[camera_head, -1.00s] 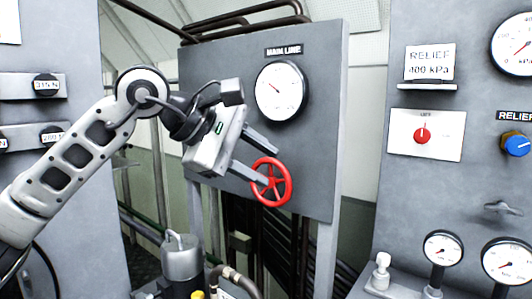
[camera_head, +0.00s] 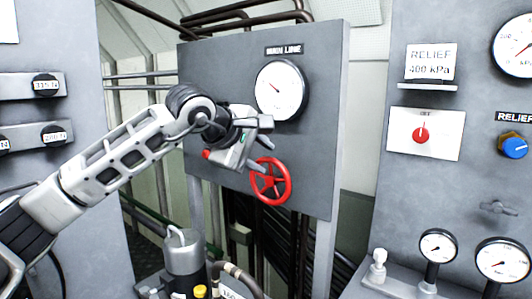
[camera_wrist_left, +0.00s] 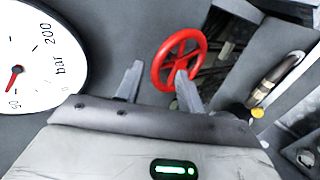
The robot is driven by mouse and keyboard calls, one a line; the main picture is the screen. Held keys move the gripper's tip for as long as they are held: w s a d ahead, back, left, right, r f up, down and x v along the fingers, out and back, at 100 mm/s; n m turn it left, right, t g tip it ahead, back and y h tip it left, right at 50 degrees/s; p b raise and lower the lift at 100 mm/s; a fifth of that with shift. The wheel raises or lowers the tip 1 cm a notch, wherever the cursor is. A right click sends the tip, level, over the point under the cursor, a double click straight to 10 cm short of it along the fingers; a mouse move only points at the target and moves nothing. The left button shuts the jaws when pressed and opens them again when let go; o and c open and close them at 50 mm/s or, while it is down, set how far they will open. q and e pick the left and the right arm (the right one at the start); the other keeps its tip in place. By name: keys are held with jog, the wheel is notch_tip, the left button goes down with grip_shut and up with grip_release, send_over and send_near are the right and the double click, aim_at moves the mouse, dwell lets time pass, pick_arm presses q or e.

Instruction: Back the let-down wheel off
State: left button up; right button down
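The red spoked handwheel (camera_head: 270,182) sits on the grey panel below the main line gauge (camera_head: 280,90). The handwheel also shows in the left wrist view (camera_wrist_left: 163,68), with the gauge (camera_wrist_left: 40,55) at the left. My left gripper (camera_head: 268,156) is at the wheel's upper left in the head view. Its two fingers are spread apart with nothing clamped between them. In the wrist view one finger overlaps the wheel's lower part and the other is left of the wheel; I cannot tell whether either touches. My right gripper is not in view.
The right panel holds a blue knob (camera_head: 514,147), a red knob on a white plate (camera_head: 448,144) and small gauges (camera_head: 438,246). A grey cylinder (camera_head: 184,252) and hose stand below the main panel. Open space lies between the panels.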

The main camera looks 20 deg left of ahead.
aim_at(274, 179)
pick_arm(q)
jog(key=shift+x, duration=1.25)
grip_shut()
